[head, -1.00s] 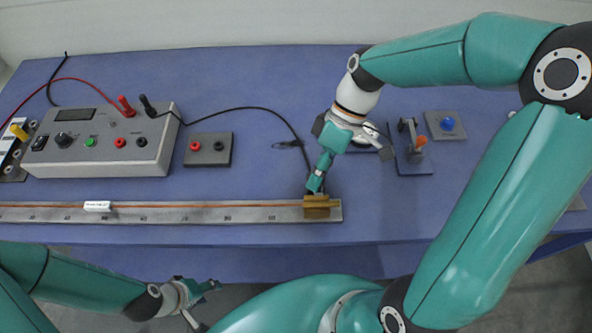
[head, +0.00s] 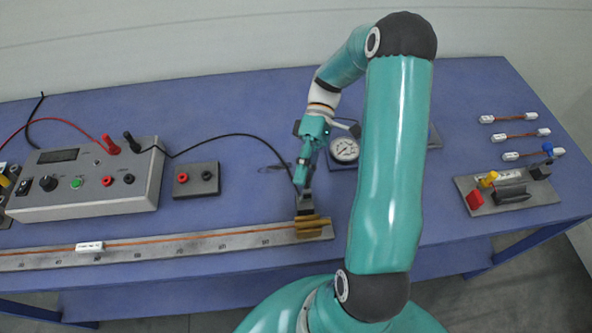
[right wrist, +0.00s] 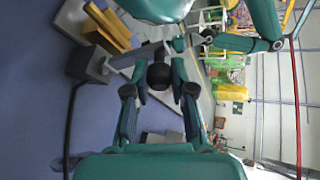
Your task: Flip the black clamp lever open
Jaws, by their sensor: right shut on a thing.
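The brass clamp (head: 313,222) sits at the right end of the long ruled bar (head: 200,243) in the head view. My right gripper (head: 303,190) points down at it from behind, with a dark part between it and the brass. In the right wrist view, the clamp's brass blocks (right wrist: 108,28) are at the upper left. A grey arm leads from a black block (right wrist: 85,65) towards the black ball knob of the clamp lever (right wrist: 158,75). My right gripper (right wrist: 159,92) has a finger on each side of this knob and is shut on it. My left gripper is out of view.
A grey meter box (head: 88,180) and a small two-socket block (head: 196,180) stand left of the clamp. A black cable runs close behind it. A round gauge (head: 344,149) lies just right of my gripper. A fixture (head: 508,190) stands at the far right.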

